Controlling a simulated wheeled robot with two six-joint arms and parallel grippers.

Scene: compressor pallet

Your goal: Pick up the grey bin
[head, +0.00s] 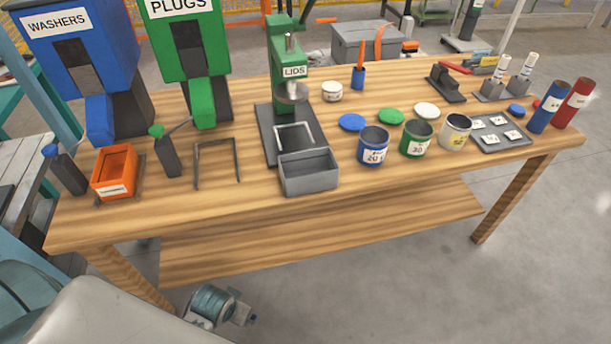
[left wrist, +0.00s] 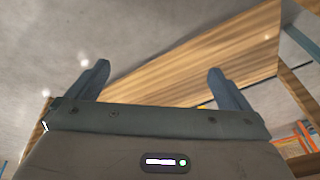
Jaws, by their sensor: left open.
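The grey bin (head: 309,181) is an open-topped box near the front edge of the wooden bench. It stands in front of the green press labelled LIDS (head: 284,60), and its inside looks empty. A light wire frame (head: 293,136) rises at its back edge. My left gripper (left wrist: 155,71) shows in the left wrist view with its two fingers wide apart and nothing between them. Grey floor and wooden boards lie beyond the fingers. The bin is not in that view. I cannot make out the left gripper's fingers in the head view. My right gripper is in neither view.
Left of the bin are a dark wire stand (head: 217,160), a green-topped lever (head: 166,152) and an orange bin (head: 115,170). To its right stand blue (head: 373,147), green (head: 417,139) and white (head: 455,132) tins. The floor before the bench's right side is clear.

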